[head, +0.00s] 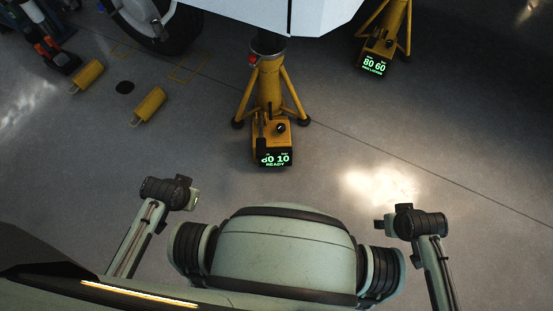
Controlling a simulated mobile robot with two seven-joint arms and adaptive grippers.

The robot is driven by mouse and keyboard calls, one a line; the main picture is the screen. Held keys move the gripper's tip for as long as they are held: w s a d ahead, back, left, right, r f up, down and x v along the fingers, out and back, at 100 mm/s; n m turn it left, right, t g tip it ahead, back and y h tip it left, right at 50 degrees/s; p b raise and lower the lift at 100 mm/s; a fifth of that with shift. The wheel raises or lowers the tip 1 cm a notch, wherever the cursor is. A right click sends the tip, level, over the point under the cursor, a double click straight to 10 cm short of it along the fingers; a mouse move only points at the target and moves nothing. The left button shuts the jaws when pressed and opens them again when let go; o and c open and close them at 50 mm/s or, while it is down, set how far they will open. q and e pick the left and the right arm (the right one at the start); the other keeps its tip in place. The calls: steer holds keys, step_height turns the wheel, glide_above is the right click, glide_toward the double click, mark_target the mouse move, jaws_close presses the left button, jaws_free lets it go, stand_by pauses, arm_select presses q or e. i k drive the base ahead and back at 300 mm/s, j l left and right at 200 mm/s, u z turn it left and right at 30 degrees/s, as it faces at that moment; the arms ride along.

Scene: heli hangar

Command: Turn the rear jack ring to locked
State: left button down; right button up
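A yellow tripod jack (270,85) stands upright on the floor ahead of me, under the white aircraft body. A grey collar (268,46) sits at its top with a small red part beside it; I cannot tell whether this is the ring or how it is set. Its base has a dark knob (281,128), a dark lever and a display (275,159) with a partly covered first number, then 10 and READY. A second yellow jack (384,30) stands at the upper right; its display (374,65) reads 80 60 over small blurred text.
A dark wheel (160,25) stands at the upper left. The white aircraft body (285,14) overhangs the jacks. The floor between me and the near jack is clear.

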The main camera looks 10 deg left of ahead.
mark_target(255, 58)
steer(key=i+j+z, duration=0.15)
steer(key=i+j, duration=0.2)
steer(key=i+j+z, duration=0.15)
steer(key=i+j, duration=0.15)
steer(key=j, duration=0.2)
